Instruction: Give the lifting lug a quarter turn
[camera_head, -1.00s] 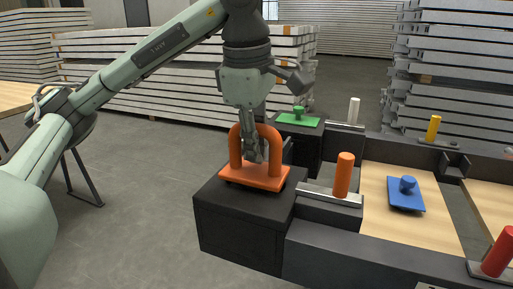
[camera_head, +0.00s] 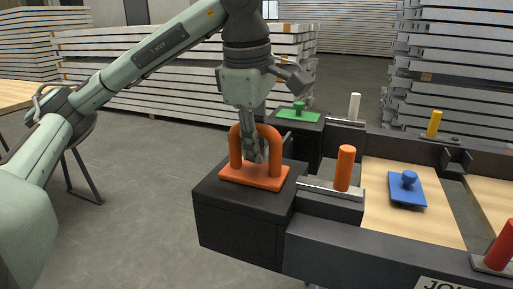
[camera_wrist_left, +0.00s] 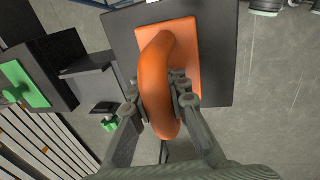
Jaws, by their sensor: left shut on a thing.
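The lifting lug is an orange U-shaped handle (camera_head: 275,150) on a flat orange plate (camera_head: 250,178), on top of a dark block (camera_head: 240,215). It also shows in the left wrist view (camera_wrist_left: 160,75), with its plate (camera_wrist_left: 187,40) behind the handle. My left gripper (camera_head: 254,152) reaches down from above and is shut on the orange handle. In the left wrist view its fingers (camera_wrist_left: 158,105) lie on both sides of the bar. My right gripper is not in view.
An orange peg (camera_head: 344,168) stands close to the right of the lug. A green plate with a knob (camera_head: 298,114) sits on the block behind. A blue knobbed plate (camera_head: 407,190) lies on a wooden panel. White (camera_head: 354,106), yellow (camera_head: 434,123) and red (camera_head: 501,246) pegs stand on the frame.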

